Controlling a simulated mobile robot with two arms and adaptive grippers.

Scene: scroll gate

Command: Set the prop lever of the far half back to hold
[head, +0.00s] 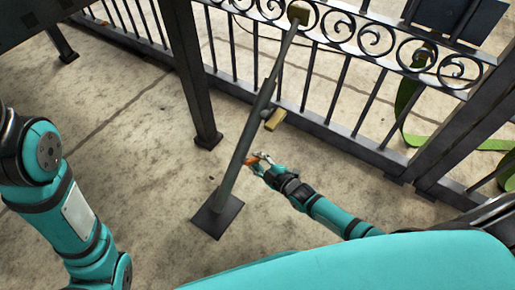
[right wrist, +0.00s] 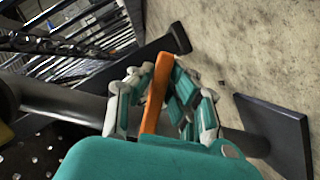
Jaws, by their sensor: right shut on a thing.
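In the right wrist view the orange lever (right wrist: 156,92) stands between the two fingers of my right gripper (right wrist: 157,95), with the prop's tube behind. The lever's lower end is hidden by the gripper. My left gripper is out of view.
A yellow block (head: 273,119) sticks out from the prop just above my right gripper. A dark post (head: 193,75) stands left of the prop. A green strap (head: 410,105) hangs at the right. The concrete floor at left is clear.

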